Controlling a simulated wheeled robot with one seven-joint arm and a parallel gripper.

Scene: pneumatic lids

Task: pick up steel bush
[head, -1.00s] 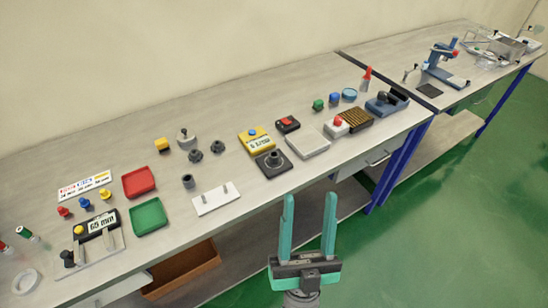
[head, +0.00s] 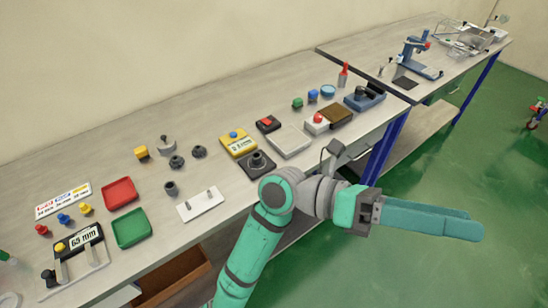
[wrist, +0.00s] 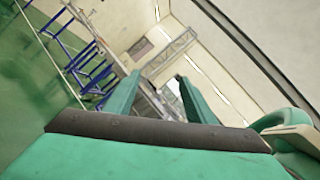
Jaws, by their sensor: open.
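Several small grey metal parts stand on the bench left of its middle. One is a short dark cylinder (head: 170,188) in front, between the green tray and a white plate; it looks like a bush. Two flanged dark parts, one left (head: 177,162) and one right (head: 199,152), stand behind it. I cannot tell for certain which one is the steel bush. My gripper (head: 475,226) is off the bench over the green floor, pointing right, far from these parts. In the wrist view its two fingers (wrist: 157,78) are apart with nothing between them.
A red tray (head: 119,194) and a green tray (head: 131,228) lie left of the grey parts. The white plate (head: 200,205) with two pins lies near the front edge. A black block (head: 257,165) and a yellow gauge box (head: 238,144) stand to the right.

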